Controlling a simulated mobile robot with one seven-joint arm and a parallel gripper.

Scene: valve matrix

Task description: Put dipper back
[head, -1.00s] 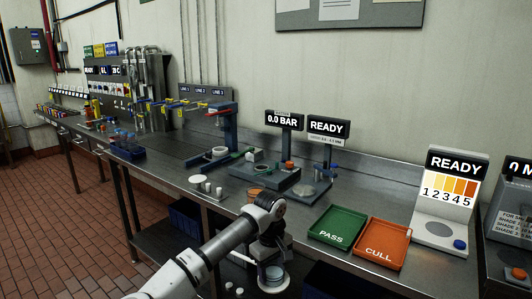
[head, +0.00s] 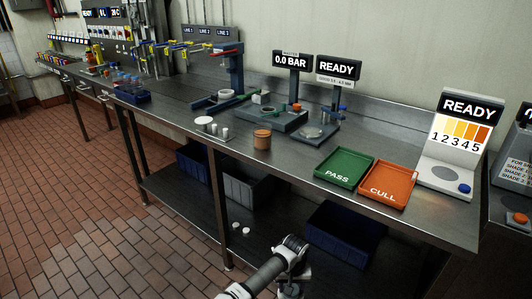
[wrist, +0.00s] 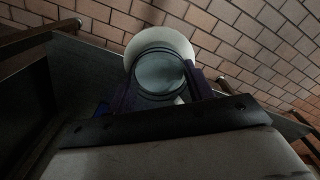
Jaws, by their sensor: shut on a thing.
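My gripper (wrist: 161,88) is shut on a round, clear, dark-rimmed vessel (wrist: 160,74), which I take for the dipper, between its two dark fingers in the wrist view. A pale round shape shows behind the vessel; I cannot tell whether it is part of it. Brick floor lies beyond. In the head view my arm reaches down in front of the bench's lower shelf, and the gripper's end and the vessel are cut off by the bottom edge. No holder for the dipper can be made out with certainty.
The steel bench (head: 237,154) carries a brown lidded pot (head: 262,139), small white pieces (head: 212,128), a green PASS tray (head: 344,167) and an orange CULL tray (head: 387,184). Blue and grey bins (head: 345,232) sit on the lower shelf. The floor at left is clear.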

